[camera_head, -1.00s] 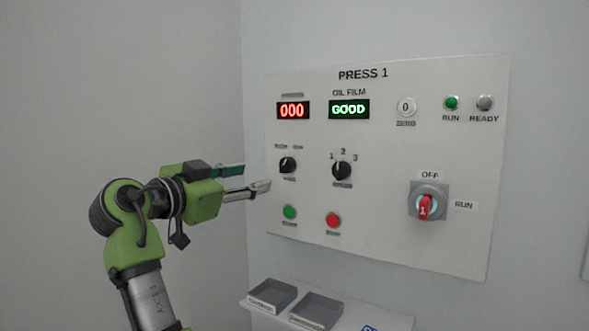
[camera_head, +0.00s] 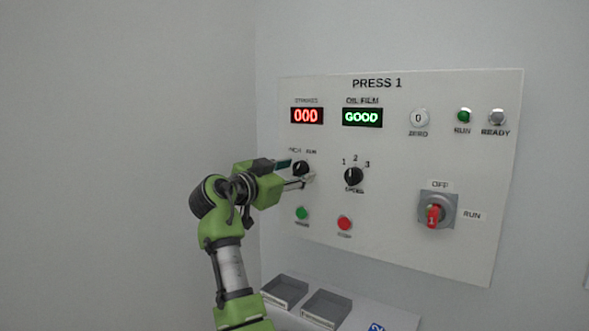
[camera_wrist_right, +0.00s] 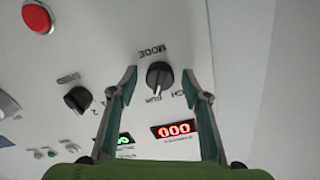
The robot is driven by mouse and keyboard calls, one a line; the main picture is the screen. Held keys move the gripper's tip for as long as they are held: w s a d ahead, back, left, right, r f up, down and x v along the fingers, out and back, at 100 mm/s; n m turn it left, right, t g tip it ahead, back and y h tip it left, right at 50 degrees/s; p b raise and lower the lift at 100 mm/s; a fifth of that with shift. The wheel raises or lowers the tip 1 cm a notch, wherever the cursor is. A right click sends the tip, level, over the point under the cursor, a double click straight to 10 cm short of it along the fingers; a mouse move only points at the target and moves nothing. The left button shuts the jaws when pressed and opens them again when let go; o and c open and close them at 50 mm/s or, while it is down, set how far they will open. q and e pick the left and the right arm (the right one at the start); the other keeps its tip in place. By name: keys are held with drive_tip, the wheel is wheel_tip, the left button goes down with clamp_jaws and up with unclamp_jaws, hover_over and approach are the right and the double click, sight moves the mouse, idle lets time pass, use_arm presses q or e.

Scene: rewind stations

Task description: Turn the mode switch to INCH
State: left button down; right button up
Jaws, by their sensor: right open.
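The MODE switch (camera_head: 301,167) is a black rotary knob on the PRESS 1 panel, under the STROKES display, with INCH and RUN labels above it. In the right wrist view the knob (camera_wrist_right: 159,74) shows upside down, and its pointer appears to face RUN. My right gripper (camera_head: 299,172) is at the knob, with one finger on each side. In the wrist view its open fingers (camera_wrist_right: 159,82) flank the knob with gaps on both sides; I cannot tell how far the tips are from the panel. My left gripper is not in view.
A black SPEED selector (camera_head: 354,176) is right of the MODE switch. Green (camera_head: 302,213) and red (camera_head: 344,222) buttons are below. A red-handled rotary switch (camera_head: 433,214) is at lower right. Two grey trays (camera_head: 326,307) stand on a shelf below the panel.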

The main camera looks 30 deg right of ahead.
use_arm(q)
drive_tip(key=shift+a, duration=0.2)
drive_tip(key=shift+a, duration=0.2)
use_arm(e)
drive_tip(key=shift+a, duration=0.1)
drive_tip(key=c, duration=1.1)
drive_tip(key=shift+n, duration=0.3)
drive_tip(key=n, duration=0.2)
drive_tip(key=shift+r+n, duration=0.1)
drive_tip(key=shift+n, duration=0.2)
drive_tip(key=n, duration=0.2)
drive_tip(key=shift+s+n+p, duration=0.1)
drive_tip(key=shift+n+p, duration=0.2)
drive_tip(key=shift+n, duration=0.1)
use_arm(q)
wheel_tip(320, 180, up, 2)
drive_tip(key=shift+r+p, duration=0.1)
drive_tip(key=shift+p, duration=0.65)
use_arm(e)
drive_tip(key=n, duration=0.6)
drive_tip(key=shift+r, duration=0.1)
